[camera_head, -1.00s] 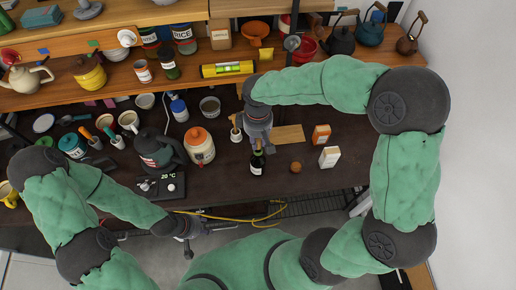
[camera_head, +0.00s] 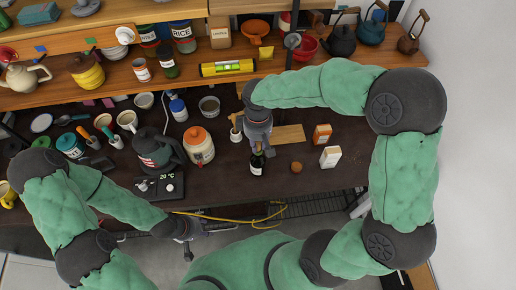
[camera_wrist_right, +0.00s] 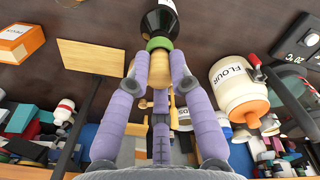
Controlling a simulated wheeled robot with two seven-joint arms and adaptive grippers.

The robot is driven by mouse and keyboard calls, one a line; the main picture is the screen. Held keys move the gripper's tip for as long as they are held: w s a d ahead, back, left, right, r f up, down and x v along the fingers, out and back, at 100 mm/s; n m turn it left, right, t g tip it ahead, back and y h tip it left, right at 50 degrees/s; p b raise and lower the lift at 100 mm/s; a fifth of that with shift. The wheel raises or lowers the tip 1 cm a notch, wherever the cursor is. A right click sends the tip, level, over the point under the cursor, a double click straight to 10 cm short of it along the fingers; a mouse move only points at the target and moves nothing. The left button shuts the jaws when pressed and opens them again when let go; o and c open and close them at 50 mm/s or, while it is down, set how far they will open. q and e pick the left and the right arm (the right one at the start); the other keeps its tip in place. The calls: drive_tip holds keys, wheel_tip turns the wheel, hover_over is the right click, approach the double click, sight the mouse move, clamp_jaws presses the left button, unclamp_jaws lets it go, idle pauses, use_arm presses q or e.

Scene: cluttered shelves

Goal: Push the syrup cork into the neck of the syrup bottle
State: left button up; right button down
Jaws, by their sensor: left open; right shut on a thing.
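The dark syrup bottle (camera_head: 257,168) with a white label stands upright near the table's front edge. Its black body also shows at the top of the right wrist view (camera_wrist_right: 160,20), with a green band around the neck. My right gripper (camera_head: 258,147) is at the bottle's neck, shut on the tan syrup cork (camera_wrist_right: 159,68). In the wrist view the cork lines up with the green-banded neck and appears to meet it; how deep it sits I cannot tell. My left gripper (camera_head: 190,238) is open and empty, low in front of the table edge.
A brown round object (camera_head: 296,167) and two small boxes (camera_head: 330,157) (camera_head: 322,134) stand right of the bottle. A wooden board (camera_head: 288,134) lies behind. The flour jar (camera_head: 199,146) and a dark kettle (camera_head: 154,150) stand to the left. Shelves rise at the back.

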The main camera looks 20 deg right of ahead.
sight(258, 144)
drive_tip(key=shift+f, duration=0.25)
idle(0.7)
drive_tip(key=c, duration=1)
unclamp_jaws()
drive_tip(key=shift+r, duration=0.15)
wheel_tip(258, 144, up, 12)
drive_tip(key=shift+f, duration=0.15)
